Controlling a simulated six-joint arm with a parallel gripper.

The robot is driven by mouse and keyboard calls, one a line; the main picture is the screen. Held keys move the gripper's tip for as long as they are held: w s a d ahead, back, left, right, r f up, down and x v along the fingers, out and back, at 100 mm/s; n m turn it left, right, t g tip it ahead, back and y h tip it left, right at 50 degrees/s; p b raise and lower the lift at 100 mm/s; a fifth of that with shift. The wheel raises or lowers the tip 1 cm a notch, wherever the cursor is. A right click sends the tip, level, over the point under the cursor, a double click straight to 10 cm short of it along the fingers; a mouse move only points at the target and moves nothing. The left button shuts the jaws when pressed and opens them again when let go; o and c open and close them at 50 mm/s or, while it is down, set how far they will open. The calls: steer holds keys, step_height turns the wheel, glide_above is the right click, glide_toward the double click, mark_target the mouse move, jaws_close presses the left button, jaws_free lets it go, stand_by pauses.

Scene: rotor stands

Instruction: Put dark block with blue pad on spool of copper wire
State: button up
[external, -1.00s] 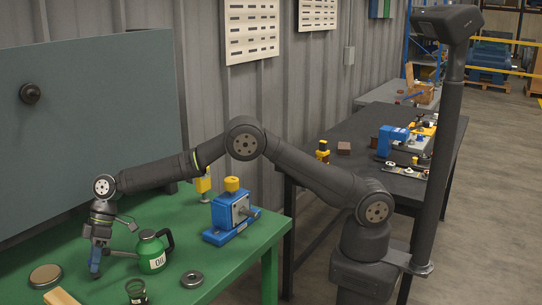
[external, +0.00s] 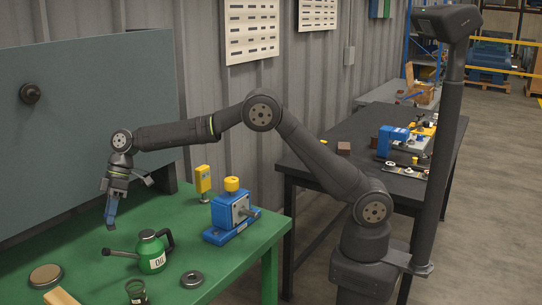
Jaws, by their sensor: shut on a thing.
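My gripper (external: 114,190) hangs pointing down over the left part of the green table. It is shut on a slim piece whose blue face (external: 111,212) shows below the fingers; I take this as the dark block with blue pad, its dark part hard to tell from the fingers. The piece is tilted slightly and held above the table. I cannot make out a spool of copper wire for sure. A small dark round item with a pale label (external: 137,290) stands at the table's front, too small to identify.
A green oil can (external: 151,252) stands below and right of my gripper, its spout pointing left. A metal ring (external: 192,279), a round lid (external: 45,275) and a wooden piece (external: 61,297) lie near the front. A blue machine (external: 232,212) and yellow device (external: 203,181) stand farther right.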

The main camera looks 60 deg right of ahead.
steer(key=w+d+r+m+t+h, duration=0.15)
steer(key=d+m, duration=0.25)
steer(key=d, duration=1.2)
steer(key=w+d+r+m+t, duration=0.2)
steer(key=d+m, duration=0.1)
steer(key=d, duration=1.2)
steer(key=w+d+r+m+t, duration=0.15)
steer(key=d+m, duration=0.25)
steer(key=d, duration=1.2)
steer(key=s+d+f+m, duration=0.1)
steer(key=s+d+f, duration=0.2)
steer(key=d+f, duration=0.45)
steer(key=s+f, duration=0.5)
steer(key=f, duration=0.5)
steer(key=s+f, duration=0.6)
steer(key=f, duration=0.4)
steer(key=shift+s+t+h, duration=0.25)
steer(key=shift+t+h, duration=0.1)
steer(key=shift+t, duration=0.05)
steer(key=shift+d+r, duration=0.1)
steer(key=shift+r, duration=0.05)
